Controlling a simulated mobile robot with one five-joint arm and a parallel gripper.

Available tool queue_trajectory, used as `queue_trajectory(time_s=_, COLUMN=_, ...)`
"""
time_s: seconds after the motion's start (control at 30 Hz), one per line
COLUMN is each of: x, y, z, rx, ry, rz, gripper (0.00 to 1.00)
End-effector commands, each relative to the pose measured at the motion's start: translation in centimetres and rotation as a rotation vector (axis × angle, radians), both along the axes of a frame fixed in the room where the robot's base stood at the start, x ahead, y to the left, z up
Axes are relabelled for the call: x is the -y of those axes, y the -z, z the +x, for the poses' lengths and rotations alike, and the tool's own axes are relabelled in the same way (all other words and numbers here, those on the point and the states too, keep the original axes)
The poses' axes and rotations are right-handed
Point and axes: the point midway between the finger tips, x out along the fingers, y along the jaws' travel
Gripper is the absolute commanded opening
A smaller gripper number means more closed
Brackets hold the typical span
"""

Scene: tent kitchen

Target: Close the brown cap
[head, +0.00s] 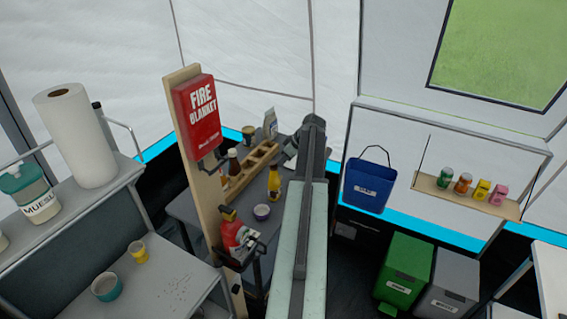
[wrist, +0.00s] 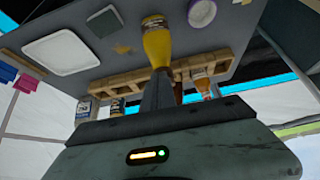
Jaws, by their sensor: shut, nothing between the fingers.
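A yellow squeeze bottle (head: 273,184) stands upright on the grey table in the head view, with a small dark cap (head: 273,165) on top. In the wrist view the yellow bottle (wrist: 157,45) narrows toward my gripper, and its top is hidden behind the fingers. My gripper (wrist: 160,82) is shut and empty, with its fingertips close to the bottle top; I cannot tell whether they touch. A dark bottle (head: 233,165) with a pale top stands at the wooden rack. I cannot make out which cap is the brown one or how far open it is.
The wooden rack (head: 250,172) lies along the table (head: 190,207), with a purple bowl (head: 262,212) nearby. A post with a red fire blanket box (head: 197,112) and an extinguisher (head: 236,237) stands left of my arm.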

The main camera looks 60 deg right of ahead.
Motion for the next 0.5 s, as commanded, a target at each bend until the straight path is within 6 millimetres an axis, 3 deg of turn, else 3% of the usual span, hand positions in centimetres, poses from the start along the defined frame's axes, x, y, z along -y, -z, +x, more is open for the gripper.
queue_trajectory(time_s=0.5, x=-0.81, y=-0.21, z=1.14, rx=-0.001, ry=-0.017, rz=0.0, gripper=0.0)
